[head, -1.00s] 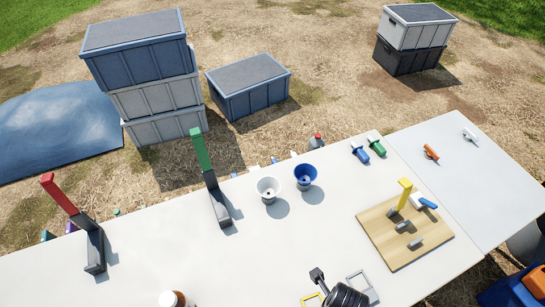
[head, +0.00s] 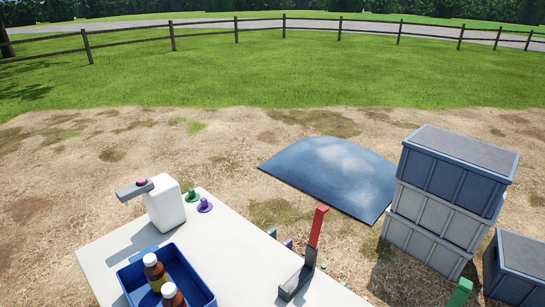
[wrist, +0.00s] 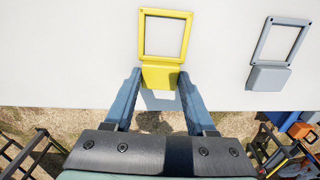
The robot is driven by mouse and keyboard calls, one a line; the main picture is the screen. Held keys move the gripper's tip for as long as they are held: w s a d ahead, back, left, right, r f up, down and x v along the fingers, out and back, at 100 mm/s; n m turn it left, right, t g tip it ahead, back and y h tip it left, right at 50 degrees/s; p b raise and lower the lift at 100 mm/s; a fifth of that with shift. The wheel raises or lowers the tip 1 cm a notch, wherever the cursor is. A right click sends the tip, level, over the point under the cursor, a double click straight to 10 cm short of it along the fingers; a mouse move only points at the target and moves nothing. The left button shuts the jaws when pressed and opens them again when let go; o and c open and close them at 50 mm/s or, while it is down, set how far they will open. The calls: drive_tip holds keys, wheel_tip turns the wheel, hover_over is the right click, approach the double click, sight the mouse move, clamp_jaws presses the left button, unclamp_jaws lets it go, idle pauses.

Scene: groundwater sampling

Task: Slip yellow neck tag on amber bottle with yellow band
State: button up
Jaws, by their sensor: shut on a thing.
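My gripper (wrist: 160,88) is shut on the tab of the yellow neck tag (wrist: 161,76) in the wrist view. The tag's square open frame points away from my fingers, over the white table top. I cannot tell whether it touches the table. In the head view an amber bottle with a white cap (head: 154,271) stands in a blue tray and shows a yellowish band low on its side. A second amber bottle (head: 173,297) stands close beside it, cut by the lower edge, its band not readable. My gripper is outside the head view.
The blue tray's rim (head: 124,274) surrounds the bottles. A white jug (head: 166,207) stands behind it. A red-topped upright stand (head: 312,240) is to the right, with free table between. A grey tag (wrist: 280,42) lies right of the yellow one.

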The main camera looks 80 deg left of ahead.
drive_tip(key=shift+r+p, duration=3)
drive_tip(key=shift+p, duration=0.35)
